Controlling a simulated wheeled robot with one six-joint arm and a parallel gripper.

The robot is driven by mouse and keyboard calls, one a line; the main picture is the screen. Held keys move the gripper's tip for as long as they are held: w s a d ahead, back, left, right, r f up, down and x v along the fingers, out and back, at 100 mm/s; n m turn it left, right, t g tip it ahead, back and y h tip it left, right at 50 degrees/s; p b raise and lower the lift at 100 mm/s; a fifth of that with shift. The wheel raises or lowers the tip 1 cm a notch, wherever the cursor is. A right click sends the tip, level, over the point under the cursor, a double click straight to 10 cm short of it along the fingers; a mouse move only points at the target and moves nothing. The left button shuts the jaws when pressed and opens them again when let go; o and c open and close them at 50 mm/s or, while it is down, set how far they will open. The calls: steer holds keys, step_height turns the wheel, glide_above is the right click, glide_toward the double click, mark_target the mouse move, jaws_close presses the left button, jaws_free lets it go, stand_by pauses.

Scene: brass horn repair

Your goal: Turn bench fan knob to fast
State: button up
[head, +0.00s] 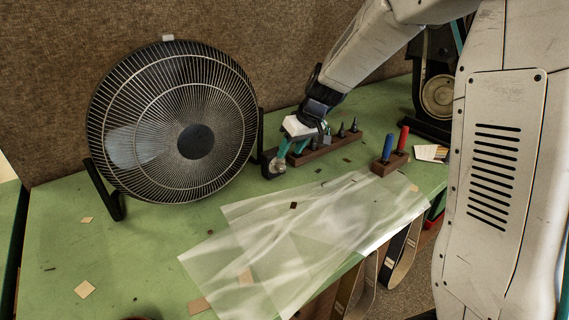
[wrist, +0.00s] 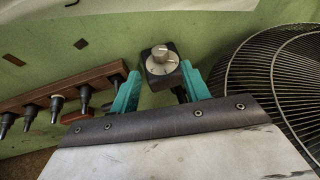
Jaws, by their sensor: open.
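The bench fan (head: 172,122) stands at the back left of the green bench, and part of its black guard shows in the wrist view (wrist: 282,85). The fan's knob (wrist: 160,54) is silver and round, with a pale pointer line, on a small black box (wrist: 162,74). In the head view the box (head: 272,164) sits right of the fan, with my gripper close to it. My gripper (wrist: 158,84) has two teal fingers, open, one either side of the box in the picture. I cannot tell whether they touch it. The speed marks are not readable.
A wooden rack (head: 322,150) with several dark tools stands beside my gripper. A smaller block (head: 390,163) holds a blue and a red handle. Translucent sheets (head: 300,235) cover the bench's middle front. A belt machine (head: 437,95) stands at the back right.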

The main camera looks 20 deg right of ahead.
mark_target(283, 165)
steer(key=x, duration=0.6)
steer(key=shift+a+f, duration=0.1)
steer(key=shift+f, duration=0.1)
steer(key=c, duration=1)
